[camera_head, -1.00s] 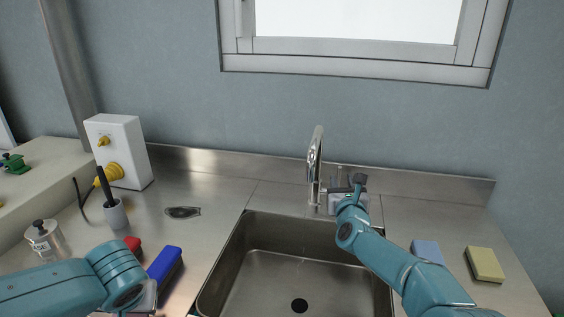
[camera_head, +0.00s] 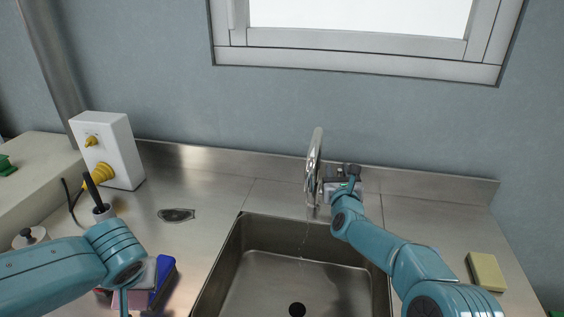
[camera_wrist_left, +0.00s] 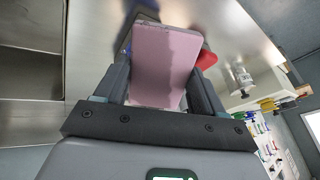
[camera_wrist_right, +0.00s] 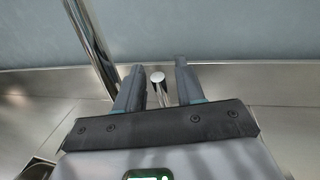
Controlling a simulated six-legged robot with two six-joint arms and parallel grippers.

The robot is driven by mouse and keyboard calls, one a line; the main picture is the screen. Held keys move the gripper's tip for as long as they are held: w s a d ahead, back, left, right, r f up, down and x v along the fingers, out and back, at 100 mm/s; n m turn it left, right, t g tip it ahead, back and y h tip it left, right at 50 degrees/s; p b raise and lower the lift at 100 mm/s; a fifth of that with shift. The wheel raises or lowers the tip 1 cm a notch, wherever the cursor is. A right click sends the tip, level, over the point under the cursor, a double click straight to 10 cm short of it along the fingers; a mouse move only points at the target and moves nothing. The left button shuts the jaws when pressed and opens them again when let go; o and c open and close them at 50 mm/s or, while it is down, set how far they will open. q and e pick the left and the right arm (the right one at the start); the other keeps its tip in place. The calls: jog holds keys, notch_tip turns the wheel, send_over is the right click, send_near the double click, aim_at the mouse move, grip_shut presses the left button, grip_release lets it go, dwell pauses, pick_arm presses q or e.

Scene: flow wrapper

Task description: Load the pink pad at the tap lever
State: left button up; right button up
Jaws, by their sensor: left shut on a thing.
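The pink pad (camera_wrist_left: 165,65) is held between the fingers of my left gripper (camera_wrist_left: 160,80); one part of its face looks darker than the rest. In the head view my left gripper is low at the left, beside the blue block, left of the sink. The tap (camera_head: 314,165) stands behind the sink, with a thin stream of water (camera_head: 305,232) below its spout. My right gripper (camera_head: 345,180) is just right of the tap. In the right wrist view the tap lever (camera_wrist_right: 158,78) shows between its open fingers, with gaps at both sides.
A blue block (camera_head: 165,277) lies by my left gripper, and a red thing (camera_wrist_left: 207,58) shows behind the pad. The steel sink (camera_head: 262,270) is empty. A yellow sponge (camera_head: 485,272) lies right. A white box (camera_head: 107,150) with yellow fittings stands left.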

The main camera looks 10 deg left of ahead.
pick_arm(q)
jog(key=shift+w+r, duration=0.2)
jog(key=shift+w, duration=0.05)
pick_arm(e)
jog(key=shift+w, duration=0.25)
pick_arm(q)
jog(key=shift+s, duration=0.1)
pick_arm(e)
grip_shut()
pick_arm(q)
notch_tip(320, 180, up, 7)
jog(key=p, duration=0.7)
jog(key=shift+r+p, duration=0.25)
jog(key=shift+p, duration=0.05)
pick_arm(e)
jog(key=w+g, duration=0.2)
jog(key=shift+f+m+g, duration=0.1)
jog(key=shift+m+g, duration=0.2)
pick_arm(q)
jog(key=shift+f, duration=0.1)
